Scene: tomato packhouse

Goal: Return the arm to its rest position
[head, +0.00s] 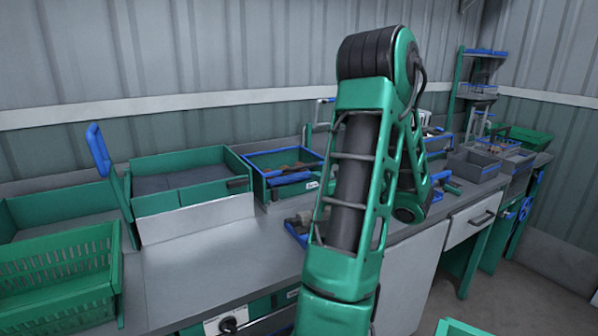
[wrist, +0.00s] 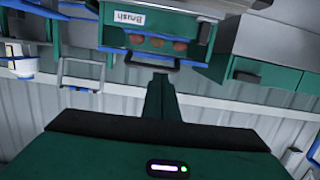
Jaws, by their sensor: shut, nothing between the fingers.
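My arm (head: 350,190) rises in the middle of the head view, bent at a high elbow, and covers part of the bench. My gripper (wrist: 160,82) shows in the wrist view as narrow green fingers beyond a wide green body with a black edge. The fingers are together and empty, and no object touches them. In the head view the gripper cannot be made out clearly behind the arm links.
A blue-rimmed crate labelled "Brush" (wrist: 128,40) holds several reddish-brown items; it appears upside down in the wrist view. The grey bench (head: 180,275) carries green trays (head: 185,200), a slatted green basket (head: 60,280) and, at right, grey bins (head: 475,168).

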